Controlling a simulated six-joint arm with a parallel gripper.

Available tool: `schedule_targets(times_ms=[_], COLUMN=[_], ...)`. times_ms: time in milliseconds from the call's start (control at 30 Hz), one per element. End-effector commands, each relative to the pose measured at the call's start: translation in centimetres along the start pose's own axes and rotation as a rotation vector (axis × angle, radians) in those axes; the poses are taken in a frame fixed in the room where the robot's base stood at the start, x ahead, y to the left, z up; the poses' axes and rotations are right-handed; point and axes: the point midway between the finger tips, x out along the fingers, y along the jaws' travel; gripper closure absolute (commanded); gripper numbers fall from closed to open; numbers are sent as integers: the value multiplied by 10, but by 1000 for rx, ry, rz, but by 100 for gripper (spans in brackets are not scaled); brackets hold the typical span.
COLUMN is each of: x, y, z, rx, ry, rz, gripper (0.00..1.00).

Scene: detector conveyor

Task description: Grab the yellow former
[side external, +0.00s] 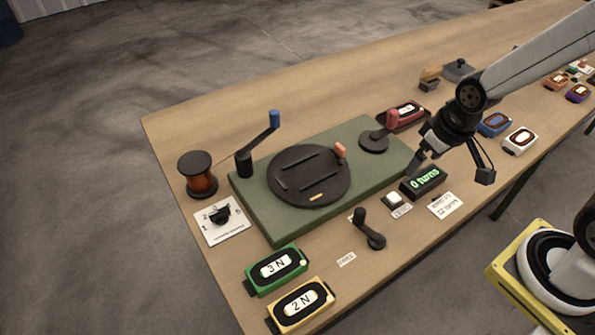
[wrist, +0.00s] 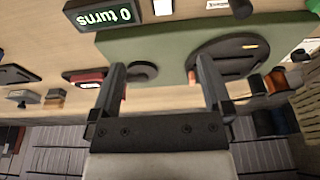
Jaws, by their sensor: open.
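The yellow former (side external: 272,323) lies at the front edge of the table in the side view, with a dark oval opening and a white label reading "2 N". A green former (side external: 252,286) labelled "3 N" lies just behind it. My gripper (side external: 420,163) is far to the right of and behind the yellow former, above the table near the turn counter (side external: 423,182). In the wrist view my gripper (wrist: 160,75) is open, with nothing between its fingers. The yellow former does not show in the wrist view.
A green base (side external: 262,218) with a dark round plate (side external: 308,195), a blue-handled crank (side external: 260,145) and a red-knobbed lever (side external: 385,130) fills the table's middle. A black lever (side external: 370,235) stands between my gripper and the yellow former. A copper spool (side external: 200,180) stands at left.

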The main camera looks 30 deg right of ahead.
Motion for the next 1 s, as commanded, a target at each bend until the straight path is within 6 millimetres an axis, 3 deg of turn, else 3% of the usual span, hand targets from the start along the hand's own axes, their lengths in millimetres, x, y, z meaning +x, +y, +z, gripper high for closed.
schedule_targets(times_ms=[267, 467, 667, 1000], x=[2, 14, 30, 46], y=[-2, -15, -41, -102], z=[3, 17, 43, 81], rx=[15, 92, 245, 550], ry=[-18, -114, -297, -629], rz=[-8, -50, -129, -291], gripper=[0, 0, 0, 0])
